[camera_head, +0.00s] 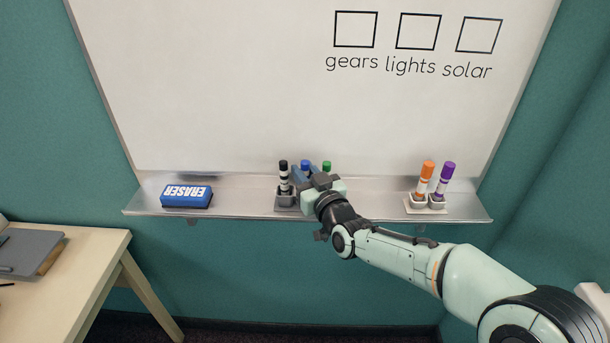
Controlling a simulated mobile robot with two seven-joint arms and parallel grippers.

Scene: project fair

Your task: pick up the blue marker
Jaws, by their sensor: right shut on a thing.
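The blue marker (305,165) stands upright on the whiteboard's ledge, between a black marker (283,175) and a green marker (327,166). Only its blue cap and a little below show; my right gripper hides the rest. My right gripper (305,179) reaches in from the lower right, its fingers around the blue marker, shut on it. The markers' grey holder (284,201) shows at its left part; the rest is behind my gripper. I cannot tell whether the blue marker is lifted from it. My left gripper is not in view.
A blue eraser (186,196) lies on the ledge (240,196) at the left. An orange marker (425,179) and a purple marker (443,180) stand in a holder at the right.

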